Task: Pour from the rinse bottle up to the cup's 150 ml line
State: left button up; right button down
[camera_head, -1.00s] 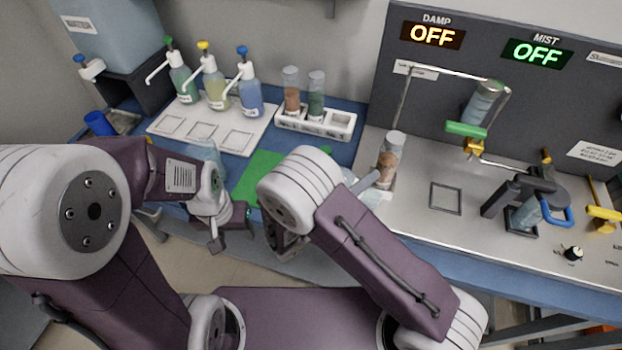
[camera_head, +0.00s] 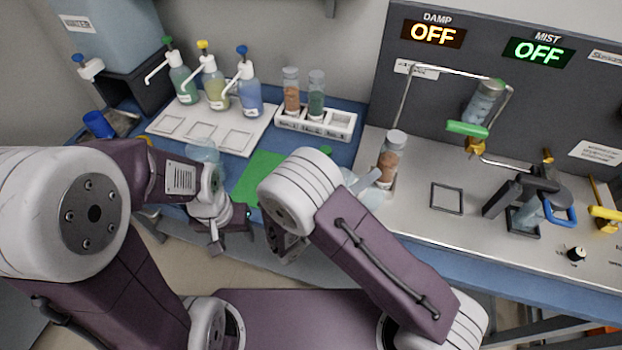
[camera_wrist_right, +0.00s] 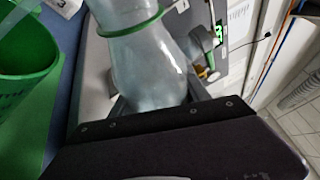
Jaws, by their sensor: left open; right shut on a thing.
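My right gripper (camera_wrist_right: 158,106) is shut on a translucent bottle with a green ring (camera_wrist_right: 148,62), seemingly the rinse bottle. It fills the middle of the right wrist view. In the head view my right arm hides most of it, with a clear part (camera_head: 370,190) showing to the arm's right. My left gripper (camera_head: 232,232) is open and empty at the bench's front edge, below a clear cup (camera_head: 203,152) that my left arm partly covers. The cup's lines and level cannot be read.
A green mat (camera_head: 262,172) lies on the blue bench. Pump bottles (camera_head: 216,88) and a tube rack (camera_head: 335,124) stand behind. A capped jar (camera_head: 390,160) stands close to my right arm.

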jog(key=shift+w+a+r+n+t+p, duration=0.2)
jog(key=shift+a+n+t+p, duration=0.2)
jog(key=shift+n+p, duration=0.4)
dwell(1.3)
jog(key=shift+r+n+h+p, duration=0.3)
jog(key=shift+r+n+p, duration=0.3)
jog(key=shift+p, duration=0.2)
dwell(1.4)
